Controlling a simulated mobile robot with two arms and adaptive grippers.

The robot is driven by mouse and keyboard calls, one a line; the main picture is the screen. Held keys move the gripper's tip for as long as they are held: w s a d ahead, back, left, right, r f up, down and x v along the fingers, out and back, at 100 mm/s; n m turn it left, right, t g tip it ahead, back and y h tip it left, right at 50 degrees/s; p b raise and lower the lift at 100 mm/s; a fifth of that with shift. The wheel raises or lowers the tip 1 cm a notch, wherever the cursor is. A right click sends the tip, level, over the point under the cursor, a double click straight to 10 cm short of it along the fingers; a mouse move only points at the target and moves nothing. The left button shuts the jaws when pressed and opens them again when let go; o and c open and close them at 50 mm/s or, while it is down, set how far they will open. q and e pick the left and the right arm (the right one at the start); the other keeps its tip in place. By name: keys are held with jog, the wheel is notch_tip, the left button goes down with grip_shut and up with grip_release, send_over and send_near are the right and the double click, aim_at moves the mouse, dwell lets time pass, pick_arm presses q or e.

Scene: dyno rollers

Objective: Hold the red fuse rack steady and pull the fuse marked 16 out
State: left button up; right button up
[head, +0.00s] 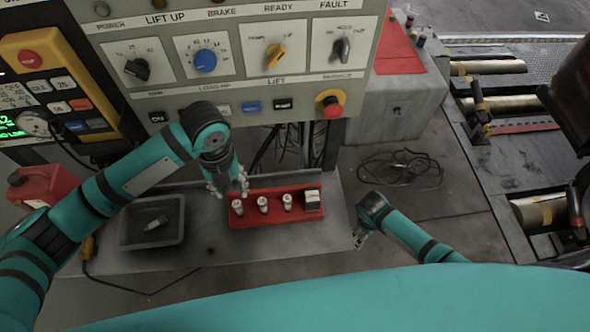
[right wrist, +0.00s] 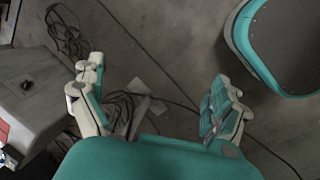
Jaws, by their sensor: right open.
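The red fuse rack (head: 275,221) lies on the grey shelf in the head view. Three pale cylindrical fuses, a left one (head: 238,208), a middle one (head: 263,205) and a right one (head: 287,203), stand upright in it. A pale block (head: 312,201) sits at its right end. Markings on the fuses are too small to read, so I cannot tell which is 16. My left gripper (head: 229,187) points down at the rack's back left, fingers apart and empty; contact is unclear. My right gripper (head: 358,238) is open and empty by the shelf's right edge; its spread fingers show in the right wrist view (right wrist: 155,98).
A dark tray (head: 180,238) holding a small pale item stands left of the rack. A control panel (head: 225,85) with knobs rises behind the shelf (head: 335,225). A red can (head: 45,183) is at far left. Loose cables (head: 400,168) lie on the floor at right.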

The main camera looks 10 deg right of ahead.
jog(key=w+r+n+h, duration=0.1)
jog(key=w+r+h, duration=0.15)
jog(key=r, duration=0.85)
notch_tip(320, 180, up, 18)
jog(key=n+y, duration=0.5)
jog(key=n, duration=0.6)
send_over(295, 205)
notch_tip(295, 205, down, 17)
jog(key=shift+f, duration=0.15)
